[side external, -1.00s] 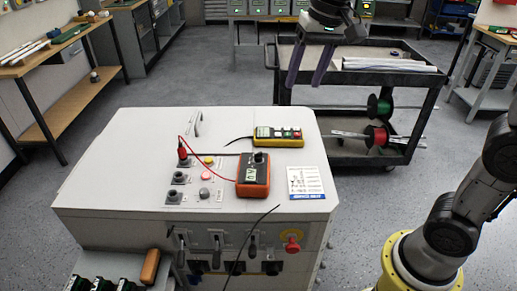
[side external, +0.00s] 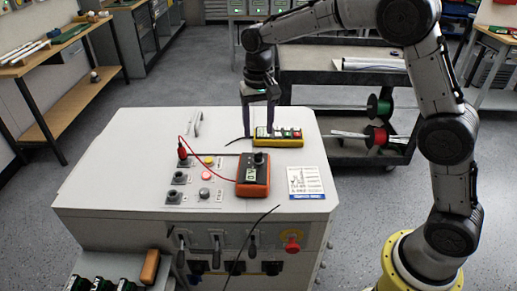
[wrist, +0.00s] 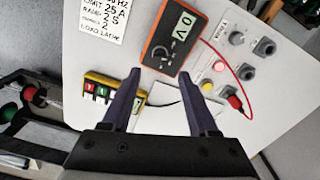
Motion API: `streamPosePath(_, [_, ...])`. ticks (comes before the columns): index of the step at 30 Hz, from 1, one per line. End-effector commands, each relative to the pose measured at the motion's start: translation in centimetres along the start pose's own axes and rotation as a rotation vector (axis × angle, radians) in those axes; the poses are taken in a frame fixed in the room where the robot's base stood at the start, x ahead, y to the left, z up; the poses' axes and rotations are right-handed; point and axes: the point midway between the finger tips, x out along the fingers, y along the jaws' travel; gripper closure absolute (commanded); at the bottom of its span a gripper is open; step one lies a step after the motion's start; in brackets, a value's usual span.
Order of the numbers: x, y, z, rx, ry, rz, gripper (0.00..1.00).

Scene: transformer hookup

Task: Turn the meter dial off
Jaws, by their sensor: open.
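The orange meter (side external: 253,178) lies on the white cabinet top, and its screen faces up. In the wrist view the meter (wrist: 176,32) shows a reading that looks like 0 V. Its dark round dial (wrist: 160,53) sits near the end closest to my fingers; the dial also shows in the side view (side external: 259,158). My gripper (side external: 259,130) is open and empty, pointing down, above the cabinet's far part by the yellow pendant. In the wrist view my fingertips (wrist: 160,74) are spread either side of the dial's direction, apart from the meter.
A yellow pendant (side external: 278,139) with coloured buttons lies behind the meter. A red lead runs from the meter to a red plug (side external: 183,152) among several sockets. A printed card (side external: 306,182) lies right of the meter. A dark cart (side external: 340,85) stands behind the cabinet.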

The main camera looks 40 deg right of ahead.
Motion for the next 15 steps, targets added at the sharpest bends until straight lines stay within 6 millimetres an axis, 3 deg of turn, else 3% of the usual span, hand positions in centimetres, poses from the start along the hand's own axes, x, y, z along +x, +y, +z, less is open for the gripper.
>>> streamPosePath(6, [4.3,0.1,0.1,0.000,-0.003,0.002,0.40])
streamPosePath(15, [7.4,0.0,0.0,0.000,-0.001,0.001,0.40])
